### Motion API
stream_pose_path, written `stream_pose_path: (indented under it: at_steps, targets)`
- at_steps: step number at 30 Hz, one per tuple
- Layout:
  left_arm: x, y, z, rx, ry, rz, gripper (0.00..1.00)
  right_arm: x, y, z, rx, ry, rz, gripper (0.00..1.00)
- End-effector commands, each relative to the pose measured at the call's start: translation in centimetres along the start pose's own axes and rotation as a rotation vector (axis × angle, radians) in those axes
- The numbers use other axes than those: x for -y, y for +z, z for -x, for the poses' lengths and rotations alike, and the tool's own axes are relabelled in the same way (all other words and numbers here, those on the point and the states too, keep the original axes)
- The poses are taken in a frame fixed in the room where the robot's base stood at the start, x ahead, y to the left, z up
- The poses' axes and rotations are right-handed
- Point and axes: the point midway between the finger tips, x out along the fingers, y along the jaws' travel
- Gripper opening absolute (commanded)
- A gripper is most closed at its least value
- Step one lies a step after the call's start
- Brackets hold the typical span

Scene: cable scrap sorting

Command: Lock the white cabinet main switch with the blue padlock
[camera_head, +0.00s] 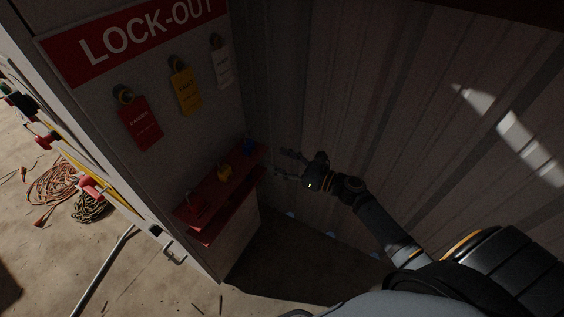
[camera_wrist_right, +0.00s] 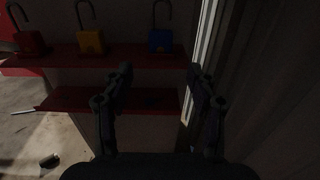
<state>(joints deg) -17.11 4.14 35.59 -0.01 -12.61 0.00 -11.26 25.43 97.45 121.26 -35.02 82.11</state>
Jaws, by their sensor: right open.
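The blue padlock (camera_head: 249,147) stands at the right end of a red shelf (camera_head: 208,203) on the lock-out board. In the right wrist view the blue padlock (camera_wrist_right: 161,41) stands upright with its shackle open, ahead of the fingers and a little above them. My right gripper (camera_head: 282,163) is open and empty, just right of the shelf's end and apart from the padlock. Its two fingers (camera_wrist_right: 158,82) show spread in the wrist view. The white cabinet's main switch cannot be made out for certain. My left gripper is not in view.
A yellow padlock (camera_head: 224,172) and a red padlock (camera_head: 196,205) share the shelf. Red, yellow and white tags (camera_head: 141,124) hang above. A ribbed wall (camera_head: 330,90) stands close on the right. Cable coils (camera_head: 52,182) lie on the floor at left.

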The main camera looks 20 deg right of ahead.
Motion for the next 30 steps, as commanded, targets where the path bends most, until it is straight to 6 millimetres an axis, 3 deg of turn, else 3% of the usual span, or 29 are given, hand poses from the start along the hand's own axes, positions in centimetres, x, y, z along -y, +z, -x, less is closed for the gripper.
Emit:
stream_pose_path:
  at_steps: [8, 30]
  targets:
    - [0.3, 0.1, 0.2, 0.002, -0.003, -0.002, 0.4, 0.1, 0.3, -0.8, 0.007, -0.001, -0.006, 0.58]
    - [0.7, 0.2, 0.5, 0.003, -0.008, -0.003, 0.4, 0.0, 0.1, -9.1, 0.003, -0.001, -0.004, 0.58]
